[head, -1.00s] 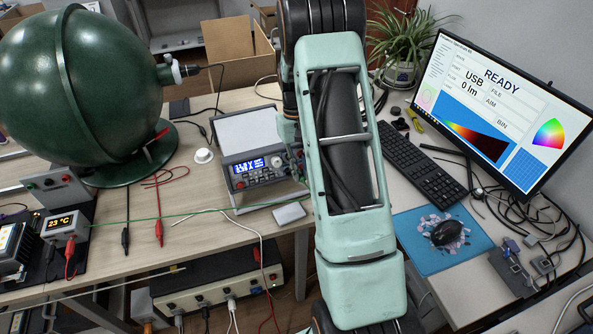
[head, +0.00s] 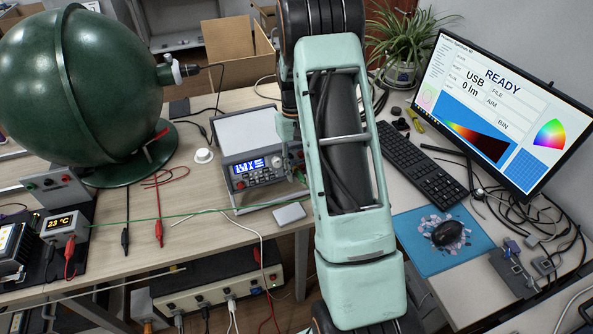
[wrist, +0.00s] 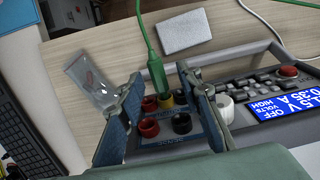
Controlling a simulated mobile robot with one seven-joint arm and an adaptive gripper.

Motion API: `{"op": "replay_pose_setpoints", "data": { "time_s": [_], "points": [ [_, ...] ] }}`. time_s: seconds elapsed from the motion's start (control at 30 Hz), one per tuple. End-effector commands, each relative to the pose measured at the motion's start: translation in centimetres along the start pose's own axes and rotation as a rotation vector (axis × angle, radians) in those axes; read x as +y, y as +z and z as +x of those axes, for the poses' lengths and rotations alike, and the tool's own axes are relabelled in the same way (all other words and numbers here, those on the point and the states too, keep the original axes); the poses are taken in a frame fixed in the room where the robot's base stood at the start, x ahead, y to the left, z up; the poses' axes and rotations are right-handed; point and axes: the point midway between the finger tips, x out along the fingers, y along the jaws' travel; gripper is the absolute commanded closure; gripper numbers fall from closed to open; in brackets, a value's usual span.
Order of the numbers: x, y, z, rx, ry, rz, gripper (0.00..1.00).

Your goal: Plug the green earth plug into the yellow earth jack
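The green earth plug (wrist: 157,77) stands upright in the wrist view, its green cable (wrist: 142,25) rising from its top. My gripper (wrist: 160,83) is open, with one finger on each side of the plug and visible gaps between.
Red (wrist: 149,127) and black (wrist: 181,122) jacks sit in front of the yellow one. A white knob (wrist: 225,107) and the supply's blue display (wrist: 288,104) lie to the right. A grey block (wrist: 185,32) and a clear bag (wrist: 90,80) lie on the table (wrist: 225,20).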

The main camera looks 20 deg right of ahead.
Motion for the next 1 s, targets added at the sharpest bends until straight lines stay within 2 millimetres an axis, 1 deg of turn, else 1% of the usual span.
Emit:
{"op": "replay_pose_setpoints", "data": {
  "time_s": [0.17,0.27,0.37,0.7,0.83,1.0],
  "points": [
    [0.1,0.1,0.0,-0.003,0.000,0.001,0.68],
    [0.1,0.1,-0.6,-0.003,0.001,0.001,0.68],
    [0.1,0.1,-2.0,0.000,0.001,0.001,0.68],
    [0.1,0.0,-9.1,0.002,0.001,0.000,0.68],
    [0.0,0.0,-10.8,0.000,0.001,0.000,0.68],
    [0.0,0.0,-12.0,-0.001,0.000,0.000,0.68]
  ]
}}
